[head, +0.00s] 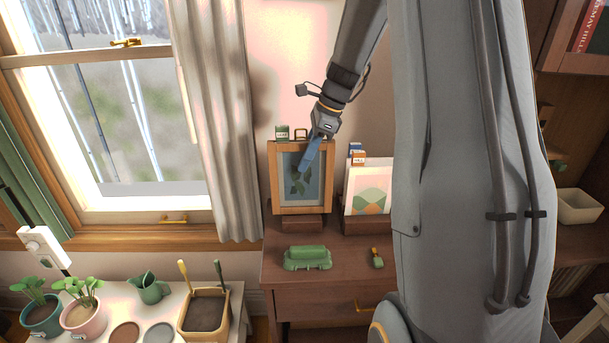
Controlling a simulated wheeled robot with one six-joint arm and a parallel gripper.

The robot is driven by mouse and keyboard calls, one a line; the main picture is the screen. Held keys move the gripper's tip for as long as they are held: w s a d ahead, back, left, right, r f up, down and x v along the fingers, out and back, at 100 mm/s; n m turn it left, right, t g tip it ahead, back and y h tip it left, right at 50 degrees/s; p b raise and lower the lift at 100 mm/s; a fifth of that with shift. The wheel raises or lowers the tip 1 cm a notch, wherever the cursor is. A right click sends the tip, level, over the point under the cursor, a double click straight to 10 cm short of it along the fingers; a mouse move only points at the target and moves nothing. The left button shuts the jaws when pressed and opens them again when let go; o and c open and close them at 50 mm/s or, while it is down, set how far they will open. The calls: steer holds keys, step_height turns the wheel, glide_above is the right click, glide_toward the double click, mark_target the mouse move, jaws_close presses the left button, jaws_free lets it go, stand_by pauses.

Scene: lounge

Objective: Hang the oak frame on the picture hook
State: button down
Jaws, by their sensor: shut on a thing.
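The oak frame (289,172) has a light wood border around a leaf print on blue. It stands nearly upright at the left of the brown cabinet top, on or just above a small wooden stand (301,223). My gripper (310,156) comes down from above at the frame's top edge, right of its middle. It is shut on the frame, with a blue-grey finger across the front of the print. The other finger is hidden.
A card holder with cards (367,188) stands close right of the frame. A green dish-like object (307,258) and a small brass-and-green item (376,258) lie in front. The curtain (222,120) hangs close left. My arm hides the cabinet's right side.

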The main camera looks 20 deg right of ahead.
steer(key=shift+f+p, duration=0.95)
steer(key=shift+f, duration=1.45)
steer(key=c, duration=1.6)
jaws_free()
steer(key=shift+o, duration=0.2)
steer(key=shift+f+b, duration=0.1)
steer(key=shift+b, duration=0.35)
steer(key=a+p+v, duration=0.1)
steer(key=p+v, duration=0.2)
steer(key=v, duration=0.5)
steer(key=s+a+p+v, duration=0.1)
steer(key=p+v, duration=0.2)
steer(key=v, duration=0.6)
steer(key=shift+a+r+p, duration=0.3)
steer(key=shift+r, duration=0.05)
